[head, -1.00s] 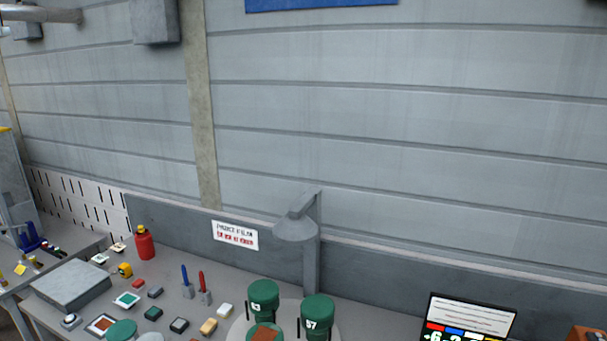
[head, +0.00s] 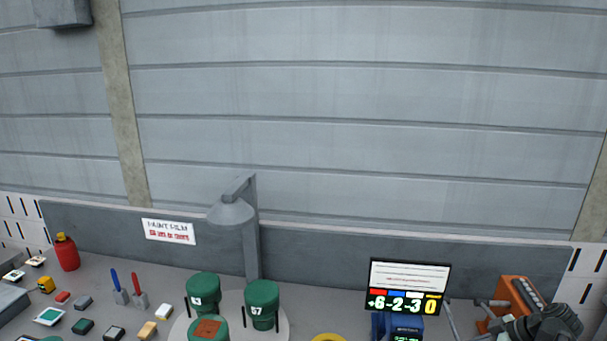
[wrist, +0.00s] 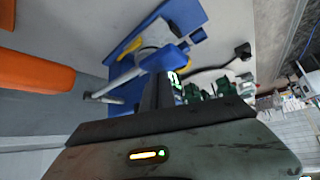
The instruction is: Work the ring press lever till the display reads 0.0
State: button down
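A blue device (head: 380,325) with small green digits stands below the display board in the head view, cut off by the bottom edge; its digits are too cropped to read. In the wrist view blue parts (wrist: 190,22), a pale rod (wrist: 115,98) and green digits (wrist: 174,80) show beyond my gripper (wrist: 160,95); the digits are unreadable. I cannot tell which part is the lever, or whether my gripper touches it. The dark body of my gripper fills the lower wrist view and its opening is not clear. A dark part of my arm shows at the head view's lower right.
A display board (head: 410,288) reads +6, -2, -3, 0 across coloured fields. An orange box (head: 515,298) stands right of it, near grey rods (head: 455,320). Green canisters (head: 262,305) stand on a round plate left of it, under a grey lamp (head: 232,212). Small items crowd the left bench.

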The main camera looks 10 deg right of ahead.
jog(key=shift+f+b, duration=2.05)
jog(key=shift+f, duration=0.3)
notch_tip(320, 180, up, 15)
jog(key=p, duration=1.5)
